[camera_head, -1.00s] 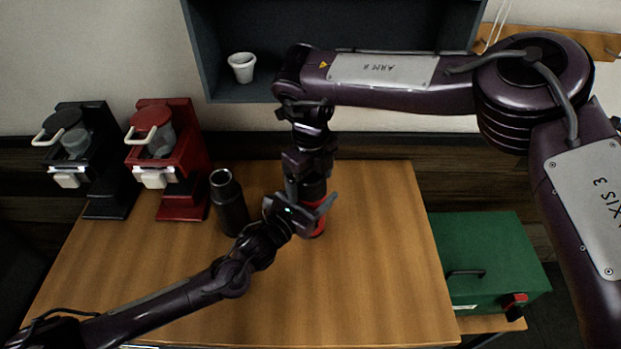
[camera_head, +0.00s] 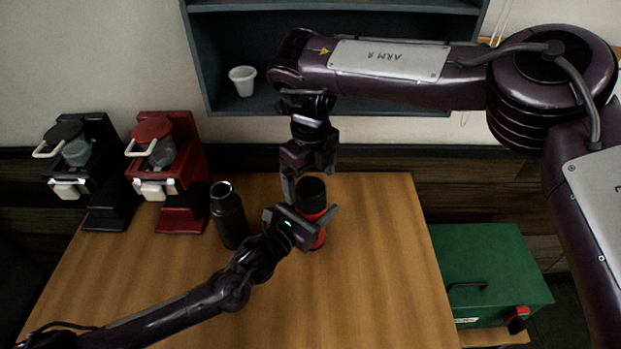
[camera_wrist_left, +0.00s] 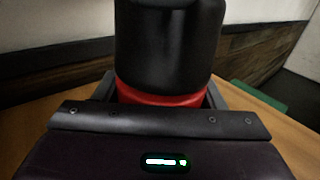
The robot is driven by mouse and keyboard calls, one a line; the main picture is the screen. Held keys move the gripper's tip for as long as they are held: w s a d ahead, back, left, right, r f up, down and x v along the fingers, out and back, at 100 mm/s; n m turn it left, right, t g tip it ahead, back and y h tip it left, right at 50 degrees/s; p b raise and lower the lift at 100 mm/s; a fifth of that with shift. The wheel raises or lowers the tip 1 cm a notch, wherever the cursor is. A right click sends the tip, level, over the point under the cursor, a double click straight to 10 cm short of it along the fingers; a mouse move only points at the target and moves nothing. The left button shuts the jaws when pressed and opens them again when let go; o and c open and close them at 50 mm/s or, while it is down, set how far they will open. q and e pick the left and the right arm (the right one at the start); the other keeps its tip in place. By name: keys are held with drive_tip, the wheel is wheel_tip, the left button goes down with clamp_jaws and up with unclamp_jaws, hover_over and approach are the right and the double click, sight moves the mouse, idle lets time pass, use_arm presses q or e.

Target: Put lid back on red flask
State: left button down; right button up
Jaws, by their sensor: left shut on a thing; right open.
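The red flask (camera_head: 318,238) stands upright on the wooden table, right of the black flask. Its black lid (camera_head: 312,190) sits on top; the lid also shows in the left wrist view (camera_wrist_left: 168,50), above a band of the red body (camera_wrist_left: 165,95). No gap shows between them there. My left gripper (camera_head: 313,213) is shut around the red flask, below the lid. My right gripper (camera_head: 309,173) is open, pointing down just above and behind the lid. One of its fingers hangs beside the lid's left side; the lid is not held by it.
A black brewer (camera_head: 100,180) and a red brewer (camera_head: 183,185) stand at the back left. A white cup (camera_head: 242,81) sits in the shelf. A green case (camera_head: 490,265) is right of the table (camera_head: 385,270). The table's right side is clear.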

drive_tip(key=shift+o, duration=0.4)
wheel_tip(320, 180, up, 12)
idle(0.3)
use_arm(q)
drive_tip(key=shift+c, duration=1.2)
unclamp_jaws()
